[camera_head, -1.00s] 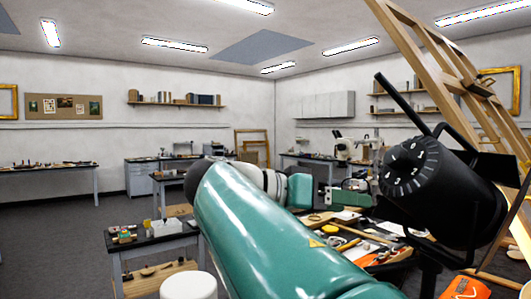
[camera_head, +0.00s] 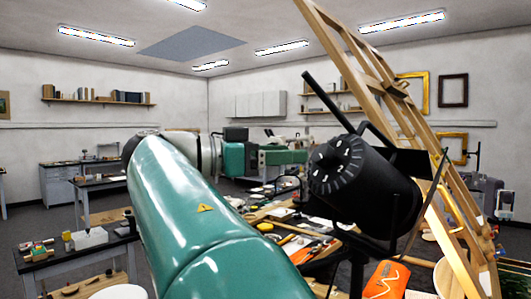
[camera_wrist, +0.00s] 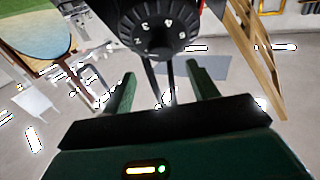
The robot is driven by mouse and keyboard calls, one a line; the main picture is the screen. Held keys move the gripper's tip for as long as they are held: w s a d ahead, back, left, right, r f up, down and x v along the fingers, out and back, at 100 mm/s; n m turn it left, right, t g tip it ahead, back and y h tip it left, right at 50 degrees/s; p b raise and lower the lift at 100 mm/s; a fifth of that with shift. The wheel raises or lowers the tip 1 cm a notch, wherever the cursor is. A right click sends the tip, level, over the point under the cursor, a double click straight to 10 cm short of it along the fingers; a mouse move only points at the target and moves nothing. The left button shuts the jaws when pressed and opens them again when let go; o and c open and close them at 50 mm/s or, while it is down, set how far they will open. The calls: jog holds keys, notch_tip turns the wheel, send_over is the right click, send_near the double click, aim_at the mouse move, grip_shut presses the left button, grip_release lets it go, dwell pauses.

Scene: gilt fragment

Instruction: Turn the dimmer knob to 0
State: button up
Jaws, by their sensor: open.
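The dimmer knob (camera_head: 338,165) is a black dial with white numbers on the rear of a black studio lamp (camera_head: 385,195). In the wrist view the knob (camera_wrist: 155,28) shows at the top centre, upside down, with 2, 3, 4 and 5 readable. My gripper (camera_wrist: 160,72) is open and empty, its two green fingers apart below the knob in that picture. They do not appear to touch it. The dial's pointer setting is unclear.
A black bar (camera_head: 325,100) sticks up from the lamp. A wooden easel (camera_head: 410,130) leans close behind it on the right. A cluttered table with tools (camera_head: 290,245) lies below, with an orange pouch (camera_head: 387,280) in front.

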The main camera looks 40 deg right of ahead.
aim_at(319, 153)
jog(key=x, duration=0.6)
jog(key=shift+s+d, duration=0.1)
jog(key=shift+d, duration=0.2)
jog(key=shift+c, duration=0.5)
jog(key=c, duration=0.9)
